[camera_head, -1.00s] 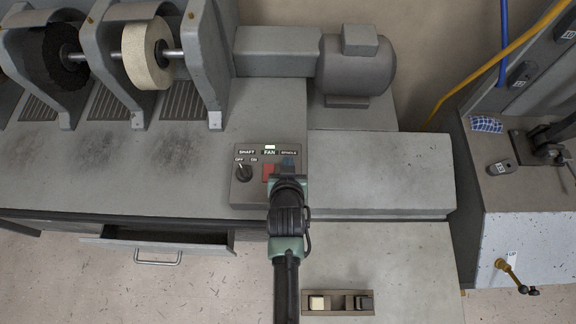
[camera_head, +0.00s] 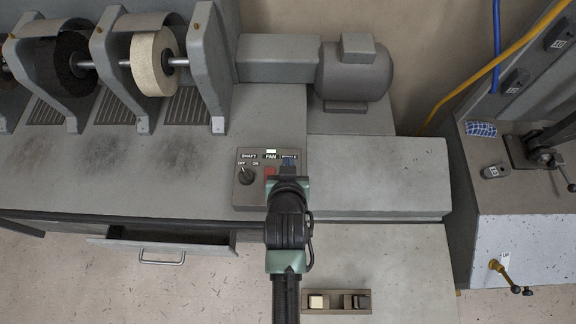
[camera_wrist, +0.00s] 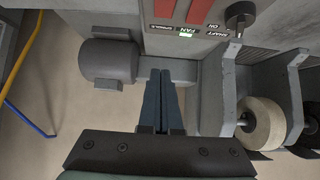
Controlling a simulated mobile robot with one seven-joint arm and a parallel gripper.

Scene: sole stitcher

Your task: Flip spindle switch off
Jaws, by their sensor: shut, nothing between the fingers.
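The grey switch panel (camera_head: 241,194) sits on the front of the machine bench, labelled SHAFT, FAN and SPINDLE. In the wrist view, a red spindle switch (camera_wrist: 161,9) shows beside the SPINDLE label and a red fan switch (camera_wrist: 201,12) beside FAN. In the head view my arm hides the spindle switch. A black shaft knob (camera_head: 246,176) sits at the panel's left. My gripper (camera_head: 288,164) is over the panel's right part. Contact cannot be told.
A grey motor (camera_head: 354,75) stands behind right and grinding wheels (camera_head: 153,66) at back left. An open drawer (camera_head: 160,243) juts out at lower left. Another machine (camera_head: 520,180) stands at right.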

